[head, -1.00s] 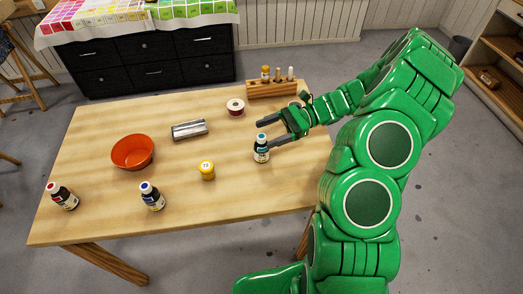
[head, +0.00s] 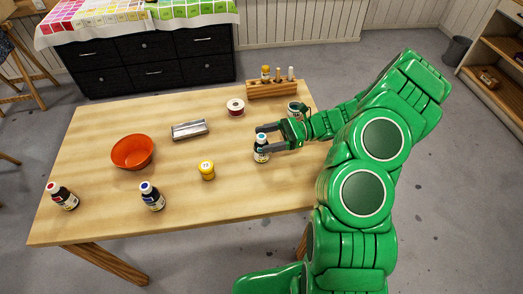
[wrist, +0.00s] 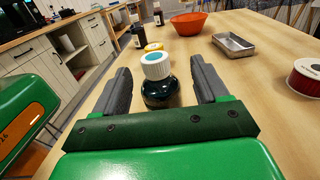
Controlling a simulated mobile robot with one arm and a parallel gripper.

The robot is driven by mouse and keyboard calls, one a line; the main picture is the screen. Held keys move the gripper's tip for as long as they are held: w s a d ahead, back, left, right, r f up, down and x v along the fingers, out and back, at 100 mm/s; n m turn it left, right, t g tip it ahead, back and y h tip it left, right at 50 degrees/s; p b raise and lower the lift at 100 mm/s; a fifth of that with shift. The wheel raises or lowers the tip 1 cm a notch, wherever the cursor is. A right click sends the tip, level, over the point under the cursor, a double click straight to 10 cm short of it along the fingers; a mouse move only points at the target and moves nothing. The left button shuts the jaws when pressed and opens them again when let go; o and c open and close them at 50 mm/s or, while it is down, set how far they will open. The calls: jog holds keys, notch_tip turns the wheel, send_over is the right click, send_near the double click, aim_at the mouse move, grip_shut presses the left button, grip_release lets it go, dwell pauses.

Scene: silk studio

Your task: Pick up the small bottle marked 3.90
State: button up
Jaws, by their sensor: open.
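A small dark bottle with a white cap and teal top (head: 261,148) stands upright near the right side of the table. Its label is too small to read. In the wrist view the same bottle (wrist: 158,82) stands between the two fingers, with a gap on each side. My gripper (head: 264,138) is open around it. Other small bottles stand on the table: one with a red top (head: 63,196) at the far left and one with a blue top (head: 152,196) at the front. Their prices cannot be read.
An orange bowl (head: 133,152), a metal tray (head: 189,129), a yellow jar (head: 206,170) and a ribbon spool (head: 235,107) are on the table. A wooden rack (head: 272,89) stands at the back right. The front middle of the table is clear.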

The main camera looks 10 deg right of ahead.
aim_at(256, 143)
jog(key=shift+s+a, duration=0.2)
jog(key=shift+a, duration=0.8)
jog(key=shift+s+a, duration=0.15)
jog(key=shift+a, duration=0.8)
grip_shut()
jog(key=shift+r, duration=0.45)
jog(key=r, duration=0.3)
jog(key=shift+s+d, duration=0.15)
jog(key=shift+s, duration=0.2)
jog(key=s+d+r, duration=0.1)
jog(key=s+r, duration=0.8)
jog(key=s, duration=0.4)
jog(key=shift+d, duration=0.25)
